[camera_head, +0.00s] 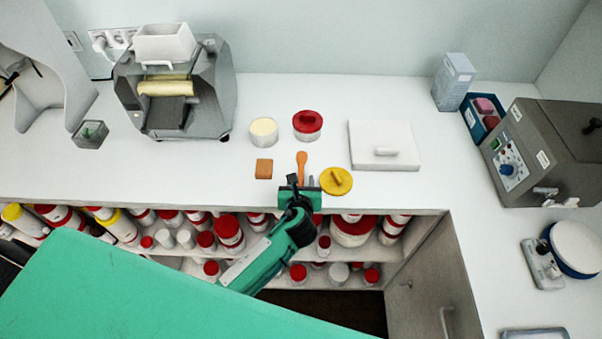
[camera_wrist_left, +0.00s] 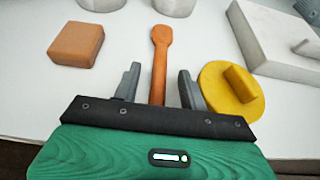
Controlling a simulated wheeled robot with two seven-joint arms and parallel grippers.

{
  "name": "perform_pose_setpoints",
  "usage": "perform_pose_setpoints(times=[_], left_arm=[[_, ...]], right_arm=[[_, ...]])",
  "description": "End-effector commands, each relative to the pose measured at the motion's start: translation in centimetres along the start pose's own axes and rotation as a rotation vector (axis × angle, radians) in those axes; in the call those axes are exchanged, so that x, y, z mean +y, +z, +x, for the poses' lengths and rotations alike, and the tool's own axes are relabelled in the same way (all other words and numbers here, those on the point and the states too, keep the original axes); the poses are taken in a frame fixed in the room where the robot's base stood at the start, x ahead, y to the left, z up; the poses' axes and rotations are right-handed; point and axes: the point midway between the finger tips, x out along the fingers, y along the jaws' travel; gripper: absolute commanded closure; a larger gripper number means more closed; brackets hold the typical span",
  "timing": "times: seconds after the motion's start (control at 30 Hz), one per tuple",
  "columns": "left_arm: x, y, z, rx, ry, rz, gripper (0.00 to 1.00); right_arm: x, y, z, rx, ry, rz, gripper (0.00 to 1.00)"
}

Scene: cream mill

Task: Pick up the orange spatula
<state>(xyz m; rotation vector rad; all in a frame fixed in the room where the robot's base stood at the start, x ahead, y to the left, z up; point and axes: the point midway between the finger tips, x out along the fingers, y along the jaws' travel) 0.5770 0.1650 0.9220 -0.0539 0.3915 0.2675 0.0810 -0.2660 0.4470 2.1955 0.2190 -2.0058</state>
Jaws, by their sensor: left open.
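The orange spatula (camera_head: 301,163) lies on the white counter, its handle pointing toward the front edge. In the left wrist view the spatula (camera_wrist_left: 160,62) runs between the two fingers, with its rounded end farther away. My left gripper (camera_head: 300,181) is at the counter's front edge, over the near end of the spatula. In the wrist view the left gripper (camera_wrist_left: 158,80) is open, one finger on each side of the handle with gaps. The handle's near end is hidden behind the gripper body. My right gripper is not in view.
A brown block (camera_head: 264,168) lies left of the spatula and a yellow lid (camera_head: 336,181) lies close on its right. Behind stand a white jar (camera_head: 263,132) and a red-lidded jar (camera_head: 307,124). A white lidded slab (camera_head: 384,146) lies to the right. Shelves of jars are below the counter.

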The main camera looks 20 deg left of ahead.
Motion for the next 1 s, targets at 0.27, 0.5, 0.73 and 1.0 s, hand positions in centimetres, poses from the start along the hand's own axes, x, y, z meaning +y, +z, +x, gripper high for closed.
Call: perform_pose_setpoints(times=[0.27, 0.5, 0.73, 1.0], left_arm=[[0.0, 0.0, 0.0, 0.000, 0.000, 0.000, 0.79], [0.0, 0.0, 0.0, 0.000, 0.000, 0.000, 1.00], [0.0, 0.2, -0.1, -0.001, 0.001, 0.000, 1.00], [0.1, 3.5, -1.4, -0.006, 0.000, -0.002, 1.00]], right_arm=[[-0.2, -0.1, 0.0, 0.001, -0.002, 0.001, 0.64], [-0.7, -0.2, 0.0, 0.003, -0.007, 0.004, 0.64], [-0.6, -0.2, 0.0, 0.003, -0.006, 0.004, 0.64], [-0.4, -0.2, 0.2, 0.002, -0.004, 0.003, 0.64]])
